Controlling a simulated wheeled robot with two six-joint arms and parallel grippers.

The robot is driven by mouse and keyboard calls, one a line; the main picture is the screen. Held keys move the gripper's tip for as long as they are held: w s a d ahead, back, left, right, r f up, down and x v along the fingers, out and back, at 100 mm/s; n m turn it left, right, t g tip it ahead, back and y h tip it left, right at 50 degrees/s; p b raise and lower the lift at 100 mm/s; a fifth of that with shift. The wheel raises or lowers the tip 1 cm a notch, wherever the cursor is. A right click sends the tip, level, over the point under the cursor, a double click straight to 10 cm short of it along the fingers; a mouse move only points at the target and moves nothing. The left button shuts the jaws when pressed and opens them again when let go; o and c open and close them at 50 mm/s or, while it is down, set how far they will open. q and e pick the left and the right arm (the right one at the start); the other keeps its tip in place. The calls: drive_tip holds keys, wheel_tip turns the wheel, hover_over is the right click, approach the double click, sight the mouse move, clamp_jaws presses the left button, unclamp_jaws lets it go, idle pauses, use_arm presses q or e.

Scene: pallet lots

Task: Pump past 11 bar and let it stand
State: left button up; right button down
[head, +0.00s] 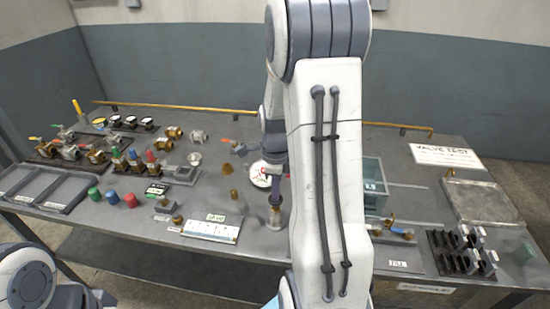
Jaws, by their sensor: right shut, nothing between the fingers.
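My right arm comes down across the middle of the head view. Its gripper (275,200) is shut with nothing between the fingers, pointing down. A small metal cylinder (273,217) stands on the table right below its tips; I cannot tell whether they touch. A round white gauge (260,175) with red on its face lies just behind the gripper, partly covered by it. The reading is too small to make out. I cannot make out a pump handle; my arm hides part of the bench. Part of my left arm shows at the lower left, but its gripper is out of view.
Valves with coloured handles (68,152) stand on a rack at the left. Coloured caps (112,197) and a white labelled block (211,230) lie in front. A glass-sided box (374,190), a black slotted rack (462,253) and a flat metal tray (483,203) are at the right.

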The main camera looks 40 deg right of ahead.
wheel_tip(320, 180, up, 3)
drive_tip(key=shift+f+p, duration=0.1)
drive_tip(key=shift+p, duration=0.6)
use_arm(q)
drive_tip(key=shift+r+b, duration=0.6)
drive_tip(key=shift+r, duration=0.1)
use_arm(e)
wheel_tip(320, 180, up, 10)
drive_tip(key=shift+f, duration=0.2)
use_arm(q)
wheel_tip(320, 180, up, 6)
drive_tip(key=p, duration=0.6)
use_arm(e)
wheel_tip(320, 180, up, 3)
drive_tip(key=shift+s+d+r, duration=0.1)
drive_tip(key=shift+d+r, duration=0.05)
